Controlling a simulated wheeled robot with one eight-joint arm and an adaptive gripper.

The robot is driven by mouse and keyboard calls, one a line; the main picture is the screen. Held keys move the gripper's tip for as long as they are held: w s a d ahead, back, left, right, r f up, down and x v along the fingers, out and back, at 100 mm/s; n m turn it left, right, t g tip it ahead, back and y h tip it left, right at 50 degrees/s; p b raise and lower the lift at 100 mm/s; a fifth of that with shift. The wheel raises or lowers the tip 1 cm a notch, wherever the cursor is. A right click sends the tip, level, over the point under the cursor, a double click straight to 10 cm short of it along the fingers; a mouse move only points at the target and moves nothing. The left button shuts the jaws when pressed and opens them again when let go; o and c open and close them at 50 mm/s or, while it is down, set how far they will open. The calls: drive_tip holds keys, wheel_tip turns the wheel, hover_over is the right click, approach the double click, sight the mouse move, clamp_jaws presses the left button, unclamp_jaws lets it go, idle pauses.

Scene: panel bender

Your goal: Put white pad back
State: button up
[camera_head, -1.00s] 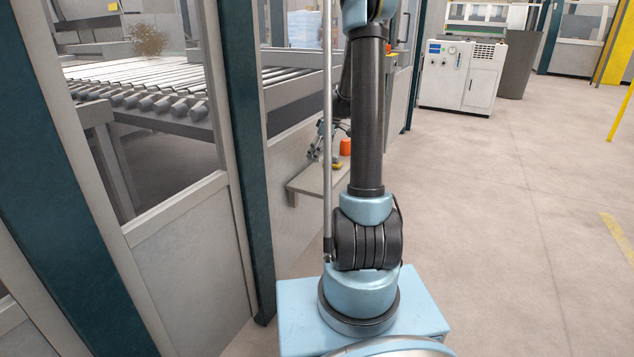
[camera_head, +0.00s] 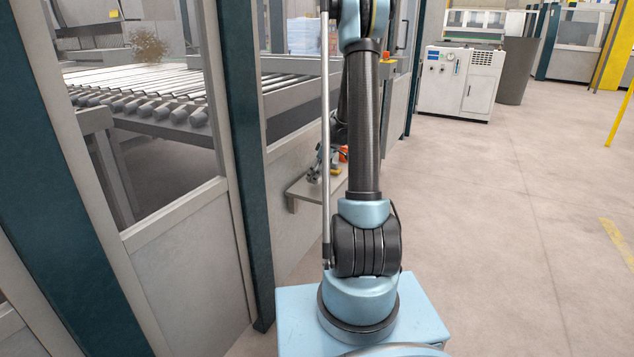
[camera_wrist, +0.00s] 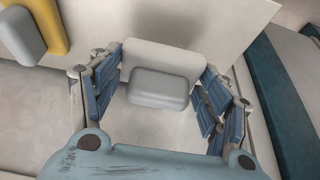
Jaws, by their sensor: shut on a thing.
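The white pad (camera_wrist: 158,88), a pale plate with a thicker rounded block on it, sits between the two blue-padded fingers of my gripper (camera_wrist: 160,65) in the wrist view. The gripper is shut on it. A pale surface lies behind its far edge, with a soft shadow by the pad; I cannot tell whether the pad touches it. In the head view my gripper (camera_head: 318,172) shows small at the wall shelf (camera_head: 302,193), partly behind my arm, and the pad cannot be made out there.
A yellow pad with a grey block (camera_wrist: 24,33) lies at the upper left of the wrist view. An orange object (camera_head: 343,153) shows beside my arm at the shelf. The machine's enclosure panels stand close on the left. The floor to the right is open.

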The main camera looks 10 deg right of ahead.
drive_tip(key=shift+f, duration=1.45)
drive_tip(key=o, duration=1.1)
drive_tip(key=shift+r, duration=0.1)
